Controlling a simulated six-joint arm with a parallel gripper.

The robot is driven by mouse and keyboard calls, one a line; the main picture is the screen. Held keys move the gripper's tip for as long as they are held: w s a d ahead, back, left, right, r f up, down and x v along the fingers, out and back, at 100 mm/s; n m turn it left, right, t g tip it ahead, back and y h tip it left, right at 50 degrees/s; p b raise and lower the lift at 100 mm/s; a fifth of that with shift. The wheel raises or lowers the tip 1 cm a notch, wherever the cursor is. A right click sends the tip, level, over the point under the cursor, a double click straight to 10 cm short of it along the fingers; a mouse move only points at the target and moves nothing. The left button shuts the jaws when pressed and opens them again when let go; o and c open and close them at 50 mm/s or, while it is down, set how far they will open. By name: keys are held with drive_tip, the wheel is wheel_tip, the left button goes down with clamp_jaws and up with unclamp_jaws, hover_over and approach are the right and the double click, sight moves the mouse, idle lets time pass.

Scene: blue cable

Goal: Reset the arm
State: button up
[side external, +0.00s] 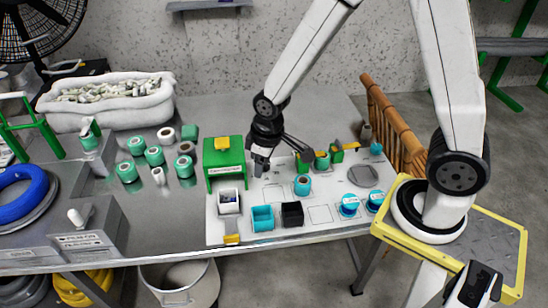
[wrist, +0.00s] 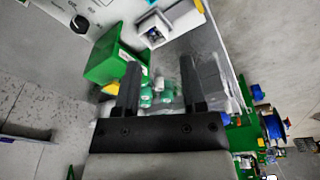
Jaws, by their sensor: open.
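My gripper (side external: 262,166) hangs at the end of my arm above the white board, just right of the green box-like stand (side external: 224,158). In the wrist view my gripper (wrist: 162,72) shows two dark fingers spread apart with nothing between them. The green stand (wrist: 112,62) shows beyond the left finger there. The blue cable is a coil (side external: 22,192) lying on the grey surface at the far left.
The white board (side external: 322,214) carries a white box (side external: 229,202), a teal bin (side external: 262,218), a black bin (side external: 292,214) and teal-topped round items (side external: 349,205). Several green spools (side external: 154,156) stand left. A white basket (side external: 108,98) is at the back. A bucket (side external: 180,284) stands below.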

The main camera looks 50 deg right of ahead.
drive_tip(key=s+d+r+m+t, duration=0.1)
drive_tip(key=s+d+r+m, duration=0.2)
drive_tip(key=s, duration=0.4)
wheel_tip(320, 180, up, 2)
drive_tip(key=shift+d+r, duration=0.15)
drive_tip(key=shift+d, duration=0.5)
drive_tip(key=shift+w, duration=0.1)
idle(0.8)
